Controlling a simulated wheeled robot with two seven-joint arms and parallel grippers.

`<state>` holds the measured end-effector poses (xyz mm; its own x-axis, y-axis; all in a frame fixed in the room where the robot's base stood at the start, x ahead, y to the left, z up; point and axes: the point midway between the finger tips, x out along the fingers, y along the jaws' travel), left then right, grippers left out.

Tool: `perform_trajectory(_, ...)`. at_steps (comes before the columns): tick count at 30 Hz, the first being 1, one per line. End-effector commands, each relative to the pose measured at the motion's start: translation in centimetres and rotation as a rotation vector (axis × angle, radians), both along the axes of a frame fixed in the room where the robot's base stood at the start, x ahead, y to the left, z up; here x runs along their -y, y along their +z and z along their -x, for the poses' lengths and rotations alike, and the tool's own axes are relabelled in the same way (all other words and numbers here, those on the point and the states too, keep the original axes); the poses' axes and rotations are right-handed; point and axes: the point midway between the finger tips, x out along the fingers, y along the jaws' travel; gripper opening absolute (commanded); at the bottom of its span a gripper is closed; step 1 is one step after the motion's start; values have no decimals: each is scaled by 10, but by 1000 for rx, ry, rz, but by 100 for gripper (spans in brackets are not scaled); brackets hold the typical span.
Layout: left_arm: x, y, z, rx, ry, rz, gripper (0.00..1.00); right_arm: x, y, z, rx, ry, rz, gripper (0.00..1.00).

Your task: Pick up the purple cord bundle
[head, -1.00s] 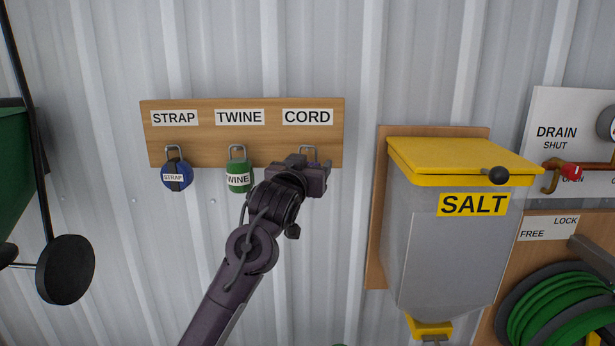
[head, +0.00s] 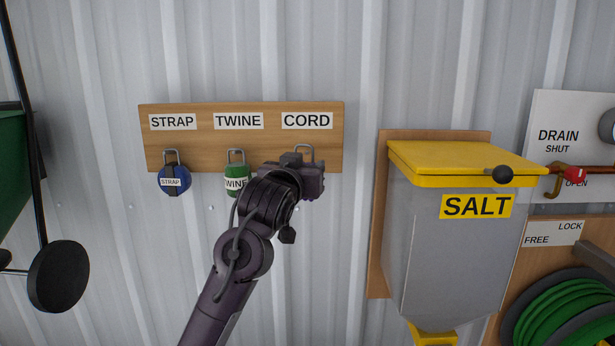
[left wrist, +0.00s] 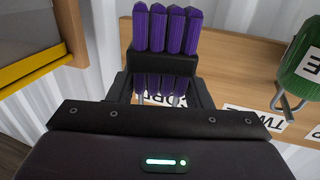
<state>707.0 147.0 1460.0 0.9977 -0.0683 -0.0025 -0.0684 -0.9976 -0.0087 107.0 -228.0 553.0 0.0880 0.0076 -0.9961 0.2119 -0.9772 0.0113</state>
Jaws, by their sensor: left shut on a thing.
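The purple cord bundle (left wrist: 167,30) shows in the left wrist view as several purple strands side by side, sticking out above and below a black finger. My left gripper (left wrist: 165,63) is shut on it. In the head view my left gripper (head: 303,178) is in front of the hook (head: 306,152) under the CORD label (head: 307,121), and it hides the bundle. In the left wrist view metal prongs show close to the bundle's lower end; I cannot tell whether it still hangs on the hook. My right gripper is not in view.
The wooden board (head: 200,158) also bears a blue strap bundle (head: 174,181) and a green twine bundle (head: 237,185), the latter close left of my left gripper. A grey salt bin (head: 440,240) with a yellow lid (head: 460,160) is to the right. Bare corrugated wall lies below the board.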

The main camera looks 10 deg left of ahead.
Motion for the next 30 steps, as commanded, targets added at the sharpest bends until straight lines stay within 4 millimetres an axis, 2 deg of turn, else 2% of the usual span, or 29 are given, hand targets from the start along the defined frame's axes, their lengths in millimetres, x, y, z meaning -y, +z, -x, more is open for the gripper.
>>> perform_trajectory(1,-1,-5,13,6,-1,0,16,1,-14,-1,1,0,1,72)
perform_trajectory(6,-4,-6,62,9,-2,2,16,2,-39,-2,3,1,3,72)
perform_trajectory(12,-8,-3,113,7,-1,1,16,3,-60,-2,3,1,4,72)
perform_trajectory(15,-9,-2,131,6,-1,1,16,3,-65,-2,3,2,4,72)
perform_trajectory(21,-10,0,150,3,0,1,16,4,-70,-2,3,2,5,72)
perform_trajectory(30,-11,1,153,2,0,0,16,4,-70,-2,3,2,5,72)
